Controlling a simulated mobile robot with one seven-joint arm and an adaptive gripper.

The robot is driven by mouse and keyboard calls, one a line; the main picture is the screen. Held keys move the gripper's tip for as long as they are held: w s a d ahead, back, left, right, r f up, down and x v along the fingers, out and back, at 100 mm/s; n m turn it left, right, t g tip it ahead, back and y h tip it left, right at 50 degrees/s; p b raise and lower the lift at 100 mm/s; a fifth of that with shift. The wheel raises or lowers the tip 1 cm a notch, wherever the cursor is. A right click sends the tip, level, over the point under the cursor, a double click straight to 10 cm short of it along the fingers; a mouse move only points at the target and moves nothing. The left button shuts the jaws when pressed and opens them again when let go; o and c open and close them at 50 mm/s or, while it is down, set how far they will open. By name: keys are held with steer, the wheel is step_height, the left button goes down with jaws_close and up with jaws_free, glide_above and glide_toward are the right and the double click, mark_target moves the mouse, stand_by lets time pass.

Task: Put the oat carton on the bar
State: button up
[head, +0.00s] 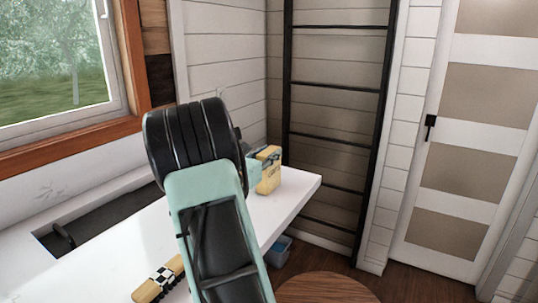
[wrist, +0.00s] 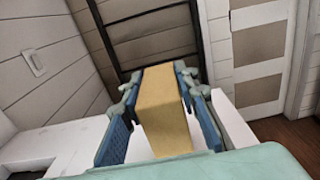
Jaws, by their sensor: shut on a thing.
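The oat carton (head: 269,170) is a yellow box with a pale printed panel, upright near the far right end of the white bar (head: 296,190). My gripper (head: 255,168) is at the carton, mostly hidden behind my own arm in the head view. In the wrist view, the carton (wrist: 165,105) shows as a plain tan box between the two blue finger pads of my gripper (wrist: 162,100). The gripper is shut on it. The carton's base is at or just over the bar top; I cannot tell whether it touches.
A yellow item with a checkered band (head: 158,280) lies on the near part of the bar. A dark recess (head: 95,228) is at left under the window. A black ladder (head: 335,88) stands behind the bar. A blue bin (head: 279,250) and a round wooden top (head: 325,289) are below.

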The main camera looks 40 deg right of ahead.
steer(key=shift+f, duration=0.2)
steer(key=o, duration=0.9)
steer(key=shift+r, duration=0.2)
steer(key=b+v, duration=0.1)
steer(key=v, duration=1.1)
steer(key=shift+s, duration=0.1)
